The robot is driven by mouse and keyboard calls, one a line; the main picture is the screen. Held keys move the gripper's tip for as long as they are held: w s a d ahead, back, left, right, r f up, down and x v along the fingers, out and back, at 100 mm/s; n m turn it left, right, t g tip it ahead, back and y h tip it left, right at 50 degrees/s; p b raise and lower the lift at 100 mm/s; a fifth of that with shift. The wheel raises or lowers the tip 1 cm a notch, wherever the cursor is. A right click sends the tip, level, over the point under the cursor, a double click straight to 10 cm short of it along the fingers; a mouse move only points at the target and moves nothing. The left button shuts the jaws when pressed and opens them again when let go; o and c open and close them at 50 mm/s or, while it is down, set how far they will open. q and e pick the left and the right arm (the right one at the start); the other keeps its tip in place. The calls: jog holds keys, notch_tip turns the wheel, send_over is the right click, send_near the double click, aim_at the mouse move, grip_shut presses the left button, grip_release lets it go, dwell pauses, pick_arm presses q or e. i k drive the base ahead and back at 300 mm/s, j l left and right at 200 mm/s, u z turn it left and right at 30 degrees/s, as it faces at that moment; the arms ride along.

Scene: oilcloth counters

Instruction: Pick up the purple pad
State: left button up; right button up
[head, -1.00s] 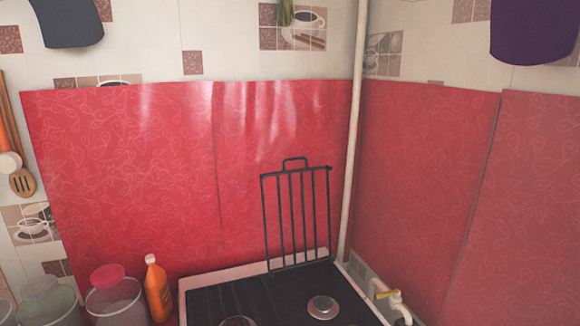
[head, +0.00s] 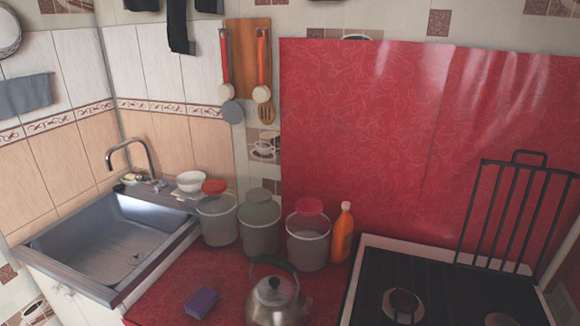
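The purple pad (head: 201,303) is a small block lying on the red oilcloth counter (head: 178,282), low in the head view and left of centre. It lies to the left of a metal kettle (head: 274,300), with a gap between them. Nothing covers the pad. Neither of my grippers shows in the head view.
A sink (head: 115,240) is at the left. Lidded jars, including a red-lidded one (head: 308,240), and an orange bottle (head: 342,234) stand behind the pad along the wall. A stove (head: 400,250) with a raised black grate (head: 510,210) is at the right. Counter around the pad is clear.

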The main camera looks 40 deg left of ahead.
aim_at(204, 300)
jog(key=u, duration=2.05)
jog(key=z, duration=1.9)
jog(key=u, duration=1.85)
jog(key=j+z, duration=0.25)
jog(key=z, duration=0.25)
jog(key=k+j+z, duration=0.1)
jog(key=j+z, duration=0.15)
jog(key=z, duration=0.2)
